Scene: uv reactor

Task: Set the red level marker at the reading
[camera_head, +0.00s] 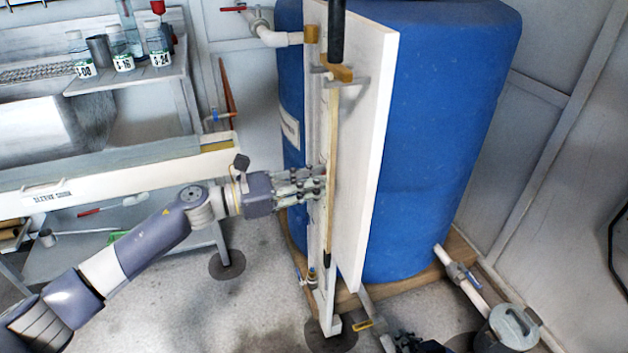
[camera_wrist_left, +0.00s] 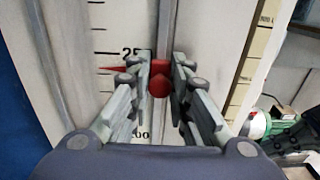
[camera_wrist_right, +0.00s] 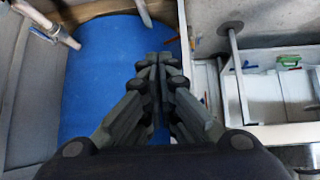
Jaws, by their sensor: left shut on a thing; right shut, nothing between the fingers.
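In the left wrist view the red level marker (camera_wrist_left: 159,78) sits between the fingertips of my left gripper (camera_wrist_left: 160,66), which is shut on it. Its thin red pointer (camera_wrist_left: 112,69) reaches left over the black scale, a little below the tick beside the partly hidden "25" figure (camera_wrist_left: 130,52). Lower figures ending in "00" (camera_wrist_left: 141,135) are partly covered by a finger. In the head view my left gripper (camera_head: 322,184) is at the white gauge board (camera_head: 372,140), hiding the marker. My right gripper (camera_wrist_right: 157,58) is shut and empty, above the blue tank in its view.
A blue tank (camera_head: 440,120) stands behind the board. A yellowish graduated stick (camera_head: 332,150) hangs along the board; it also shows in the left wrist view (camera_wrist_left: 255,60). A sink bench with labelled bottles (camera_head: 161,57) is at left. A pipe and valve (camera_head: 460,275) are lower right.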

